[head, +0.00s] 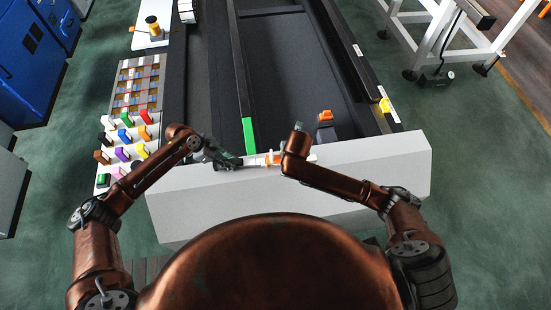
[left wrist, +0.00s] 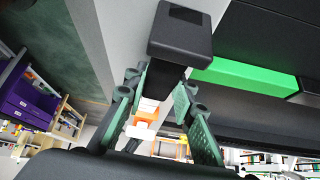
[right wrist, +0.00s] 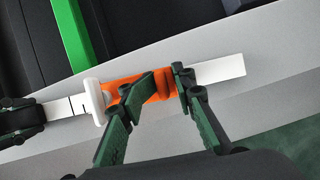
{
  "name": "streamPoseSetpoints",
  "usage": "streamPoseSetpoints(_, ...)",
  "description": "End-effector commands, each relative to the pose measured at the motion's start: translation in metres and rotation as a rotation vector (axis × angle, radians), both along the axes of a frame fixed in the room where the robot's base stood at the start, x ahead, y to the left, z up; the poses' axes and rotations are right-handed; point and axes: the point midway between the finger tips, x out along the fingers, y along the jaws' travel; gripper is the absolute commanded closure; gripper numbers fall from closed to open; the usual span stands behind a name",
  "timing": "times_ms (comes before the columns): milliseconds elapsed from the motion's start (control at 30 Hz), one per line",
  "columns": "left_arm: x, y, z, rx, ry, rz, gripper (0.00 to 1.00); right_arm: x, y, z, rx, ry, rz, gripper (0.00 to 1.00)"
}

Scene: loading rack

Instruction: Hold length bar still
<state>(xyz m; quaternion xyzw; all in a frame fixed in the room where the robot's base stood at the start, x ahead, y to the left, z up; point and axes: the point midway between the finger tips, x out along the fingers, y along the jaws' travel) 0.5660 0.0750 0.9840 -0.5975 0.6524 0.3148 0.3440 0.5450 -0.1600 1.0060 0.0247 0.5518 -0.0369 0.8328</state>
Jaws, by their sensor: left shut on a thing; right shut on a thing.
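The length bar (head: 253,160) is a slim white strip with dark marks, lying along the front of the rack above the pale front beam. It also shows in the right wrist view (right wrist: 60,106). My left gripper (head: 232,160) is shut on its left end, by a black block (left wrist: 180,35). An orange slider (right wrist: 125,88) with a white collar (right wrist: 95,102) sits on the bar. My right gripper (right wrist: 160,85) is shut on the slider. The white strip (right wrist: 220,72) extends past it to the right. My right arm partly hides the slider in the head view.
The pale front beam (head: 380,160) runs below both grippers. A green strip (head: 249,135) lies on the dark rack behind. An orange-topped item (head: 325,116) stands right of it. A side table with coloured blocks (head: 126,135) is at left.

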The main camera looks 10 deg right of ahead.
Motion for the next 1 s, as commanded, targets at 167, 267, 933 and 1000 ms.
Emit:
streamPoseSetpoints(167,0.002,0.001,0.002,0.001,-0.004,0.001,1.0,-0.004,-0.01,-0.006,-0.006,0.015,-0.003,1.0)
streamPoseSetpoints(267,0.002,0.001,0.002,0.001,-0.004,0.001,1.0,-0.005,-0.014,-0.006,-0.007,0.014,-0.004,1.0)
streamPoseSetpoints(933,0.002,0.001,0.002,0.001,-0.005,0.001,1.0,-0.007,-0.038,-0.007,-0.006,0.015,-0.004,1.0)
streamPoseSetpoints(1000,0.002,0.001,0.002,0.001,-0.004,0.001,1.0,-0.007,-0.039,-0.007,-0.005,0.014,-0.004,1.0)
